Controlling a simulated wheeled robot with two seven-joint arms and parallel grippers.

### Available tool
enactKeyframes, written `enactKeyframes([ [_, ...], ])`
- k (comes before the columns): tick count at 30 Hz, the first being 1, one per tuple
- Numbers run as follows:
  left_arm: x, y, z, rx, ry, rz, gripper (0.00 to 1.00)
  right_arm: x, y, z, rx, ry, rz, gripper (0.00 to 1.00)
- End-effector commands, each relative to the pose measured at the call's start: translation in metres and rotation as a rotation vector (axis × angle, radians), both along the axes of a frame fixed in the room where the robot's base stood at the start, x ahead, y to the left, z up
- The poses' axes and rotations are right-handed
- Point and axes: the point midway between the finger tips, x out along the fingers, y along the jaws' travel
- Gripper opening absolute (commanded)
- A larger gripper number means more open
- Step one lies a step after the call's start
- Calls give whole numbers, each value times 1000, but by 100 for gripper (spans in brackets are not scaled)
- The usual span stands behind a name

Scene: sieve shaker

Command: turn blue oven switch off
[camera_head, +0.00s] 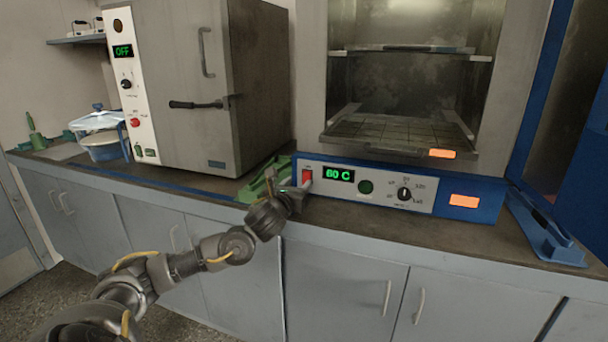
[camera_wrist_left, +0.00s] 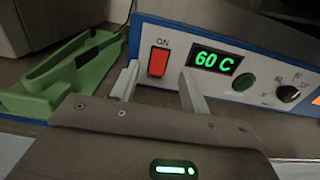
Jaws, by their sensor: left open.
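The blue oven (camera_head: 478,190) stands on the counter at the right, with a white control panel along its base. Its red switch (camera_head: 307,177) is at the left end of the panel, with "ON" printed above it in the left wrist view (camera_wrist_left: 158,62). The green display (camera_head: 338,174) beside it reads 60 C. My left gripper (camera_head: 299,187) is in front of the switch. In the left wrist view its two fingers (camera_wrist_left: 158,88) are open and empty, one on each side below the switch. Contact with the panel cannot be told. My right gripper is not in view.
A green tool holder (camera_wrist_left: 72,75) lies on the counter just left of the panel. A grey oven (camera_head: 185,85) with an OFF display stands further left. A dial (camera_head: 404,194) and green button (camera_head: 365,187) sit right of the display. A blue stand (camera_head: 545,235) is at far right.

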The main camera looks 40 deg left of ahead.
Motion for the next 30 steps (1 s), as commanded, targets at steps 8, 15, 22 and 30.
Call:
enactKeyframes([
  [8,43,15,1,-2,-1,1,45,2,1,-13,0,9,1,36],
  [15,57,19,0,-1,0,-1,45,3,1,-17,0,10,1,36],
  [22,57,20,0,-1,1,-1,45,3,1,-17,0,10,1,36],
  [30,57,20,0,-1,1,-1,11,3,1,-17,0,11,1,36],
])
